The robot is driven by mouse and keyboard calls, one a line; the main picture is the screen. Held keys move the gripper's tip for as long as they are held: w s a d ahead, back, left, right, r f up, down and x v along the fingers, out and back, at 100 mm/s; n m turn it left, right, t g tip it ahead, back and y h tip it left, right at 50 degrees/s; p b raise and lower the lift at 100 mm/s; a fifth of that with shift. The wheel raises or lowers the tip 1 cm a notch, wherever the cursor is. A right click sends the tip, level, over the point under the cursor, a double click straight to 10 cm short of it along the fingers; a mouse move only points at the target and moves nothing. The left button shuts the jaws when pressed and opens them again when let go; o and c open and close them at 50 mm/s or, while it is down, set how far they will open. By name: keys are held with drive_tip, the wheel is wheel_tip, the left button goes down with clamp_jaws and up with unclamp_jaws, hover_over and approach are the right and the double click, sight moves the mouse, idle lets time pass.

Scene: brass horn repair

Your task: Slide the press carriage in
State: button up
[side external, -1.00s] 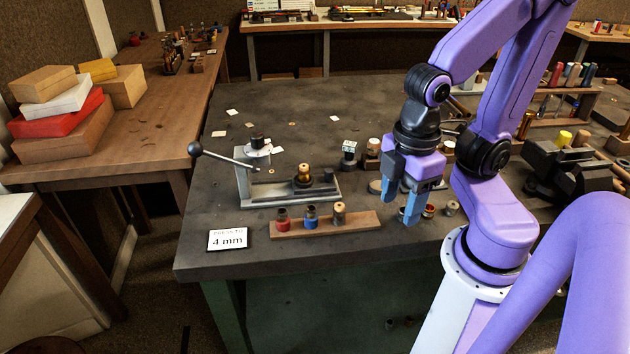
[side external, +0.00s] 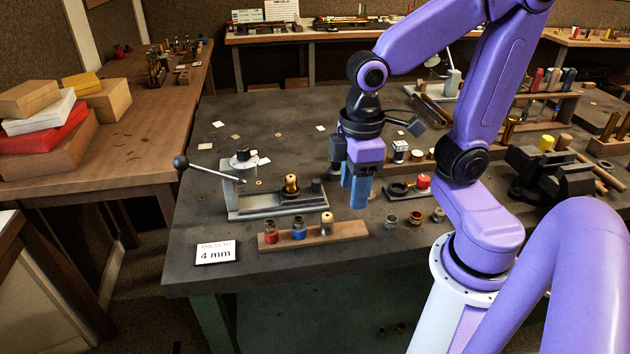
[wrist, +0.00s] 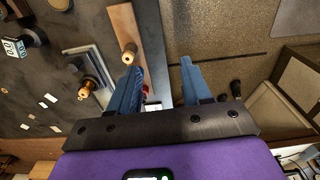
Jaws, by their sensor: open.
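The press (side external: 275,205) is a grey metal base on the bench, with an upright column at its left end and a lever ending in a black ball (side external: 180,162). A small brass piece (side external: 291,184) stands on the carriage area along the base, with a dark block (side external: 317,186) to its right. In the wrist view the brass piece (wrist: 87,87) shows left of my fingers. My gripper (side external: 355,192) is open, with blue fingers pointing down, to the right of the press and apart from it. Nothing shows between the fingers. The carriage's exact edges are too small to tell.
A wooden rack (side external: 345,231) with red, blue and brass-topped pieces stands in front of the press. A card reading 4 mm (side external: 216,253) lies left of it. Small cups (side external: 415,218) and a dark tray with a red piece (side external: 423,181) are to the right.

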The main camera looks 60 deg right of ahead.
drive_tip(key=w+d+r+m, duration=0.3)
drive_tip(key=w+d+m, duration=0.2)
drive_tip(key=w, duration=0.5)
drive_tip(key=m, duration=0.4)
approach(317, 181)
wheel_tip(317, 181, down, 10)
drive_tip(key=shift+w+r, duration=0.15)
clamp_jaws()
